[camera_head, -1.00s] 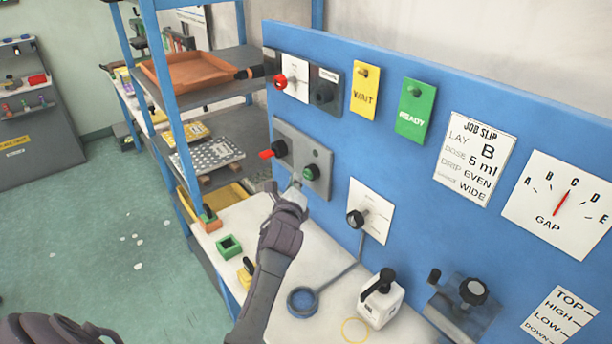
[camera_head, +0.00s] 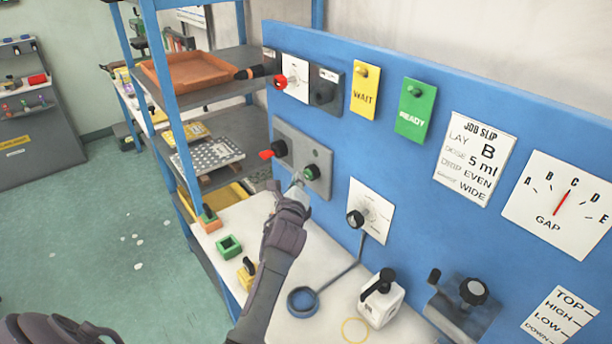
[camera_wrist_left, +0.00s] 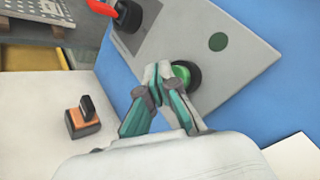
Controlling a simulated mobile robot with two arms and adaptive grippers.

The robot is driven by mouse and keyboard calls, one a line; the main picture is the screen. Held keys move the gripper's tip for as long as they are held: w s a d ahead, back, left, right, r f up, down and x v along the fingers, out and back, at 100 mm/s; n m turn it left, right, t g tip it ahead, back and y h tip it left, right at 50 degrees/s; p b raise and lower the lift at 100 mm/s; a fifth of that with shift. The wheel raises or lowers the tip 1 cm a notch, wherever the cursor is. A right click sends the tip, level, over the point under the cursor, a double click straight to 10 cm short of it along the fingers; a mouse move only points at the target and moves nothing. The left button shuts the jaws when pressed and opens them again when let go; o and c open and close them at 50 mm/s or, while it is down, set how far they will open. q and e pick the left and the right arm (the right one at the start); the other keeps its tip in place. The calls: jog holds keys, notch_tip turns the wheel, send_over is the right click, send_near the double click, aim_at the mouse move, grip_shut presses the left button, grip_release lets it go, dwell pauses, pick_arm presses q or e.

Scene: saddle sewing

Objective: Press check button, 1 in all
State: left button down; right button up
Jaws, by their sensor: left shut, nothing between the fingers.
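The green button (camera_head: 311,172) in its black ring sits low on a grey panel (camera_head: 291,133) fixed to the blue board. It also shows in the left wrist view (camera_wrist_left: 182,74). My left gripper (camera_head: 298,179) is shut and empty, its fingertips at the button. In the left wrist view the closed fingertips (camera_wrist_left: 158,70) overlap the button's left side; I cannot tell whether they press it. My right gripper is not in view.
The panel also carries a red-handled black switch (camera_head: 278,149). A yellow WAIT plate (camera_head: 364,95) and a green READY plate (camera_head: 415,112) hang above. A dial with a black knob (camera_head: 356,218) is below right. A white box (camera_head: 381,303) stands on the bench.

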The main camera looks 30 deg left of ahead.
pick_arm(q)
jog(key=shift+w+d, duration=0.2)
jog(key=shift+w, duration=0.35)
dwell(0.9)
jog(key=shift+s+a+p, duration=0.35)
jog(key=shift+s+p, duration=0.15)
jog(key=shift+s, duration=0.4)
jog(key=s+p, duration=0.1)
jog(key=s+a, duration=0.1)
jog(key=s, duration=0.1)
jog(key=s+a+p, duration=0.1)
jog(key=shift+s+p, duration=0.3)
jog(key=shift+p, duration=0.05)
dwell(0.8)
